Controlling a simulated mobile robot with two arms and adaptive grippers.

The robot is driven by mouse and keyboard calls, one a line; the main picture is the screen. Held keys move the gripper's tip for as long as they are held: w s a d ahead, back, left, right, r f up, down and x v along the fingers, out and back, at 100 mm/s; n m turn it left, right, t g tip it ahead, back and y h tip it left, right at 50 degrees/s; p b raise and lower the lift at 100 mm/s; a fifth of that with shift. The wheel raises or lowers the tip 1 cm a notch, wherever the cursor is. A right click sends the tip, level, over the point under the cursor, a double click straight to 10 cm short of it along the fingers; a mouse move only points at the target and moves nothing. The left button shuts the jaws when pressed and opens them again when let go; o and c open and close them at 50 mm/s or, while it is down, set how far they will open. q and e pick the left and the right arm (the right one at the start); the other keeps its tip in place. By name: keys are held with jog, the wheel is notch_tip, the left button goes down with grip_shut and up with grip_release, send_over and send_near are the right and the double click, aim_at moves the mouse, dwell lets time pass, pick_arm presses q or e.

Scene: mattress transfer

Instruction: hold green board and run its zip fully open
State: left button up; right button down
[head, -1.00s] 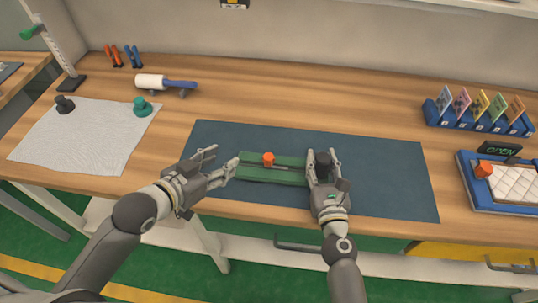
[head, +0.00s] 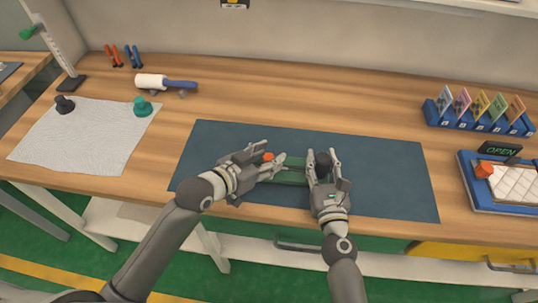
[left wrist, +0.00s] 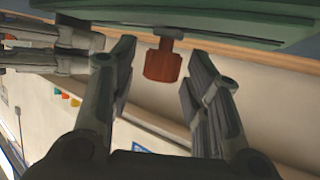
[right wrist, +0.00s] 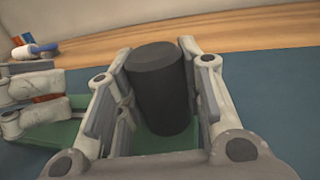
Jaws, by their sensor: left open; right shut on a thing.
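The green board (head: 294,163) lies on the dark blue mat, mostly covered by my grippers; its green edge also shows in the left wrist view (left wrist: 220,22). The orange zip pull (head: 268,156) stands on it, and in the left wrist view the pull (left wrist: 162,62) sits between the open fingers with gaps on both sides. My left gripper (head: 274,153) is open around the pull. My right gripper (head: 323,158) is shut on the black knob (right wrist: 158,90) at the board's right end.
The blue mat (head: 390,175) is bare right of the board. A blue tray (head: 468,190) with a quilted white pad is at far right, below a card rack (head: 480,122). A grey cloth (head: 75,140) with two knobs and a roller (head: 165,83) are at left.

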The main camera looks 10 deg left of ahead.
pick_arm(q)
jog(key=shift+w+d+f, duration=0.2)
jog(key=shift+w+d, duration=0.1)
jog(key=shift+w, duration=0.05)
grip_shut()
